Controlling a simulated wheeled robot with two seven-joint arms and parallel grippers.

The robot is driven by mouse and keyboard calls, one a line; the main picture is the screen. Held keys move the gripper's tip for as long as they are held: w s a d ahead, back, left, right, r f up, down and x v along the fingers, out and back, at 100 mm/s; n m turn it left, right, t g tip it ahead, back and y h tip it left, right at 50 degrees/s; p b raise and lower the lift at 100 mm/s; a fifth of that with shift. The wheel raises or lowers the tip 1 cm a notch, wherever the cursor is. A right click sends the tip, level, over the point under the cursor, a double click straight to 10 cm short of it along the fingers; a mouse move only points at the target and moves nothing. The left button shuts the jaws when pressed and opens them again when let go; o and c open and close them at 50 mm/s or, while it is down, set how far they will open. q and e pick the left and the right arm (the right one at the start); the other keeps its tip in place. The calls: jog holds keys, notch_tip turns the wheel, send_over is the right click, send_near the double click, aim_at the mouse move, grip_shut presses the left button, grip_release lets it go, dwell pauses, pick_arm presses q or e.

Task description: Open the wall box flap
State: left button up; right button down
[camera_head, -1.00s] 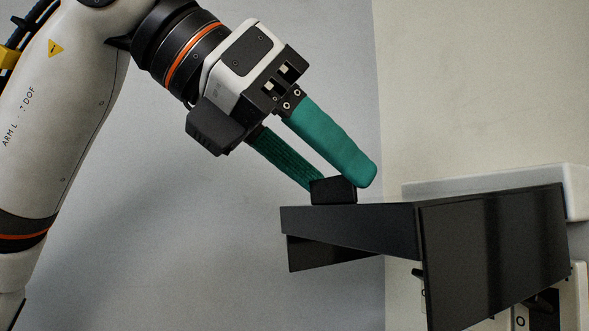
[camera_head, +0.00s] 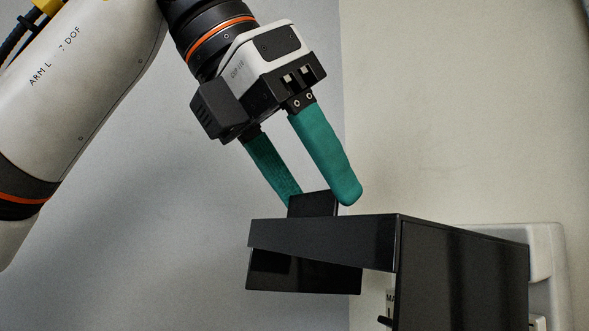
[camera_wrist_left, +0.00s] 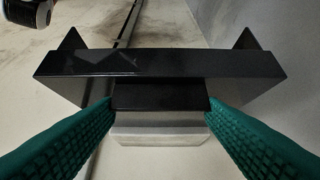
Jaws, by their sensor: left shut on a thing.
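The wall box flap (camera_head: 322,240) is a glossy black panel with bent sides, standing out from the white wall box (camera_head: 546,262) at the right of the head view. A small black tab (camera_head: 314,204) rises from the flap's edge. My left gripper (camera_head: 322,199) comes down from above with its green fingers shut on this tab. In the left wrist view the flap (camera_wrist_left: 160,64) spans the middle, and the tab (camera_wrist_left: 160,95) sits between the two green fingertips (camera_wrist_left: 159,103). The flap hides most of the box. My right gripper is not in view.
A pale wall (camera_head: 460,110) stands behind the box, meeting a greyer wall surface (camera_head: 120,240) at a vertical line. Small parts on the box's front show only partly below the flap. The space left of the flap is clear.

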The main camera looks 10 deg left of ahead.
pick_arm(q)
jog(key=o, duration=1.1)
jog(key=shift+d+f, duration=0.15)
jog(key=shift+f, duration=0.05)
jog(key=shift+c, duration=0.2)
jog(key=shift+o, duration=1.4)
jog(key=shift+w+d, duration=0.15)
jog(key=shift+o, duration=0.3)
jog(key=shift+w+d, duration=0.3)
jog(key=shift+s+a+r, duration=0.3)
jog(key=shift+s+a, duration=0.05)
jog(key=shift+a, duration=0.1)
jog(key=v, duration=1)
jog(key=shift+r, duration=0.5)
jog(key=shift+w+d, duration=0.1)
